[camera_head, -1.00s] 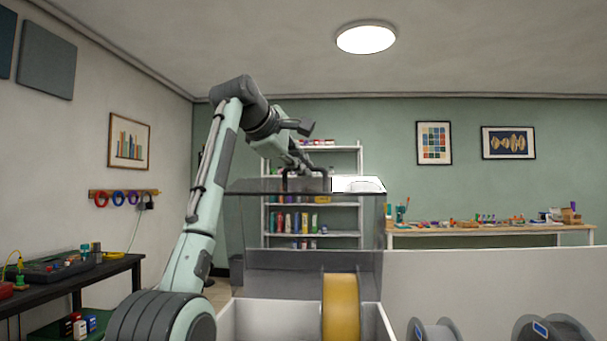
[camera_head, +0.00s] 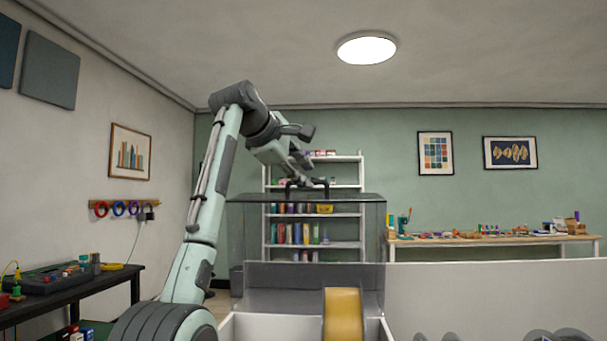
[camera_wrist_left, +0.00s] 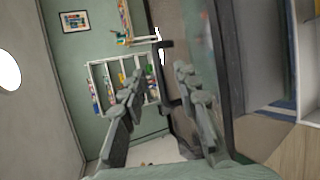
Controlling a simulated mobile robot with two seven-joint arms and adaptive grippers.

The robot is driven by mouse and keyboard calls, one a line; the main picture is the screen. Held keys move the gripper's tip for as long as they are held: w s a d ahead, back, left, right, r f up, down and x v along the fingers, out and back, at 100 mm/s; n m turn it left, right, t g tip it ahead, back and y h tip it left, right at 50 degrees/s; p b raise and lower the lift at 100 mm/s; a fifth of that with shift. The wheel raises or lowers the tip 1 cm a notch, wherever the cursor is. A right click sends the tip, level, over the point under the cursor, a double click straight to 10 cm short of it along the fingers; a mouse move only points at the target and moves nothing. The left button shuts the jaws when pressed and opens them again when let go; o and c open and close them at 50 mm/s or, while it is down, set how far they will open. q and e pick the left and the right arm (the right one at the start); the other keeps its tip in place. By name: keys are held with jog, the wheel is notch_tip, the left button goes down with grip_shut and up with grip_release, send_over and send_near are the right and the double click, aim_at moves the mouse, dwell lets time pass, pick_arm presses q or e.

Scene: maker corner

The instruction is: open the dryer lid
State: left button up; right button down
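The dryer is a white open-topped box (camera_head: 270,327) low in the middle of the head view, with a yellow spool (camera_head: 343,318) inside. Its see-through lid (camera_head: 262,230) stands raised above the box, its dark upper edge nearly edge-on. A dark bracket-shaped handle (camera_head: 307,184) sits at that edge; it also shows in the left wrist view (camera_wrist_left: 166,75). My left gripper (camera_head: 299,164) is at the handle. In the left wrist view, the left gripper's fingers (camera_wrist_left: 159,73) are apart with the handle between them, without visible closing on it. My right gripper is out of view.
A dark bench (camera_head: 70,295) with electronics stands at the left. A white shelf (camera_head: 345,215) with bottles is behind the lid, and a wooden workbench (camera_head: 490,240) is at the back right. Other spools show at the bottom right.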

pick_arm(q)
jog(key=shift+f, duration=0.15)
jog(key=v, duration=1.2)
